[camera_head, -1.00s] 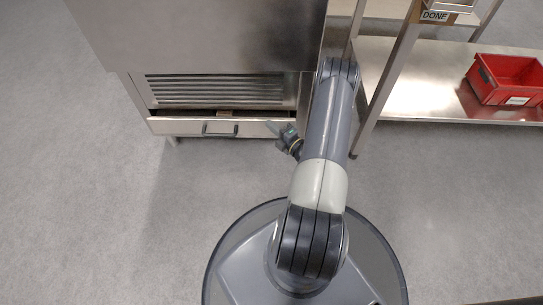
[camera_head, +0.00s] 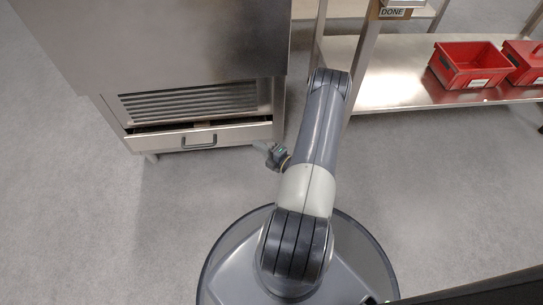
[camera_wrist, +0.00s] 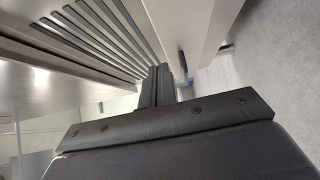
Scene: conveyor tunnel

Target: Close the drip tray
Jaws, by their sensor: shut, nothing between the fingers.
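The drip tray (camera_head: 230,134) is a wide steel drawer low in the front of a steel machine. It stands a little open, with a dark gap above its front panel and a bar handle (camera_head: 200,144) in the middle. My gripper (camera_head: 259,147) is shut and empty, close in front of the tray's right end; I cannot tell whether it touches. In the wrist view the shut fingers (camera_wrist: 158,86) point at the louvres, beside a pale panel (camera_wrist: 184,22) that looks like the tray front.
The louvred vent (camera_head: 190,102) sits above the tray. To the right, a steel bench with a lower shelf (camera_head: 375,85) holds red bins (camera_head: 468,64). One bench leg (camera_head: 364,60) stands near my arm. The floor in front and to the left is clear.

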